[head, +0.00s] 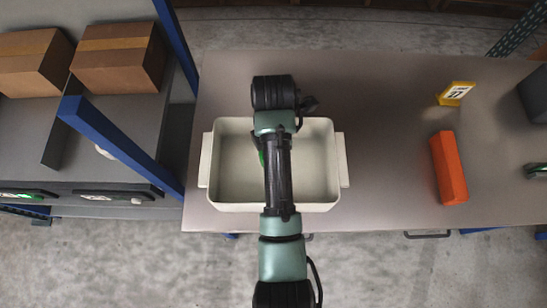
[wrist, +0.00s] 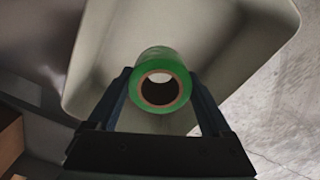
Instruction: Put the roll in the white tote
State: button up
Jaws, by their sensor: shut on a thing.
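The white tote (head: 232,207) stands on the grey table, left of its middle, and its inside looks empty. My arm reaches over it and hides part of it in the head view. In the wrist view my gripper (wrist: 163,92) is shut on the green roll (wrist: 165,62), with one finger on each side. The roll has a brown core ring and its open end faces the camera. The tote's pale inside (wrist: 225,50) lies behind the roll. In the head view only a sliver of green shows beside my arm. I cannot tell the roll's height above the tote floor.
On the table (head: 390,170) to the right lie an orange block (head: 448,168) and a yellow-edged number sign (head: 456,93). A dark bin (head: 535,95) is at the right edge. A blue-framed shelf with cardboard boxes (head: 118,57) stands left. The table between tote and orange block is clear.

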notch_tip(320, 180, down, 9)
jog(key=shift+s+f, duration=0.1)
jog(key=shift+f, duration=0.05)
dwell(0.4)
jog(key=shift+f, duration=0.15)
jog(key=o, duration=1.3)
jog(key=shift+c, duration=0.2)
notch_tip(320, 180, up, 12)
jog(key=shift+r, duration=0.15)
